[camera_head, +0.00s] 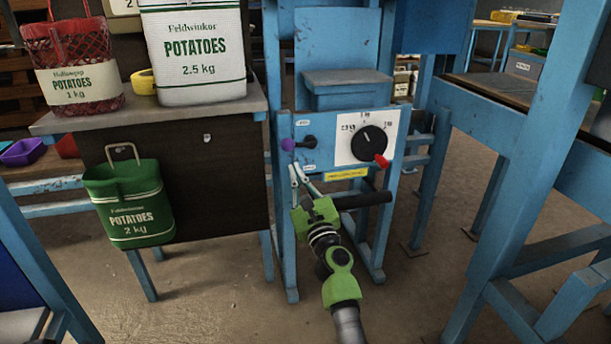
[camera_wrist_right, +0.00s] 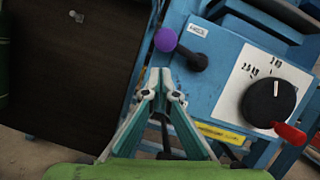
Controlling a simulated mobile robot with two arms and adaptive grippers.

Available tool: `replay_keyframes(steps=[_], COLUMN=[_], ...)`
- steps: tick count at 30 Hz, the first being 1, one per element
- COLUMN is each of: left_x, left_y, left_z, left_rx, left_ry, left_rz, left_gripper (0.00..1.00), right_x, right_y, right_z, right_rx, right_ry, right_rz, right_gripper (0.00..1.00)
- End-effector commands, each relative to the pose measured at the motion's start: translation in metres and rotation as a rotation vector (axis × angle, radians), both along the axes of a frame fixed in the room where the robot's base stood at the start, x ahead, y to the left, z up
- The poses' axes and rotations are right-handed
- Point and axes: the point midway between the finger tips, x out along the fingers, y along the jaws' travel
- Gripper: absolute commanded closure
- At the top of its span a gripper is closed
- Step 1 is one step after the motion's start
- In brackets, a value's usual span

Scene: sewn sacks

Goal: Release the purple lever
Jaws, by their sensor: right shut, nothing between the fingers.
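The purple lever has a round purple knob (camera_head: 289,144) on a short black arm, set at the left of the blue machine's front panel. The knob (camera_wrist_right: 166,40) also shows in the right wrist view, with the lever's black arm pointing right and slightly down from it. My right gripper (camera_head: 298,172) is shut and empty, just below the knob in the head view. In the right wrist view its fingertips (camera_wrist_right: 159,78) meet below the knob, with a visible gap between them in the picture. My left gripper is not in view.
A green potato sack (camera_head: 130,204) hangs on the table (camera_head: 195,116) at left. A white sack (camera_head: 195,52) and a red net sack (camera_head: 76,68) stand on it.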

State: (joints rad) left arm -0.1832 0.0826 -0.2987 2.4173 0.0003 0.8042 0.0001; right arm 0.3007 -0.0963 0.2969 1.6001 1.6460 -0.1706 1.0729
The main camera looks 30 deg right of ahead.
Motion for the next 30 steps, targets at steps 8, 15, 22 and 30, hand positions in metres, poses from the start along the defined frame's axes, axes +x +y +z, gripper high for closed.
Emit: replay_keyframes(steps=[8, 15, 22, 30], left_x=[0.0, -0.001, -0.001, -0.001], left_y=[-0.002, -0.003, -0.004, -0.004], left_z=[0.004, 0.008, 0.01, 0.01], left_rx=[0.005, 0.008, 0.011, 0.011], left_ry=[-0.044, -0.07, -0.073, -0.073], left_rz=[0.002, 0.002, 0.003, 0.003], left_gripper=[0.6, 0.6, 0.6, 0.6], right_x=[-0.045, -0.082, -0.092, -0.092], right_y=[0.012, 0.018, 0.02, 0.02], right_z=[-0.028, -0.04, -0.042, -0.041], right_rx=[0.001, 0.001, 0.001, 0.001], right_ry=[0.003, 0.001, 0.0, 0.0], right_rz=[-0.001, 0.0, 0.0, 0.0], right_gripper=[1.0, 1.0, 1.0, 1.0])
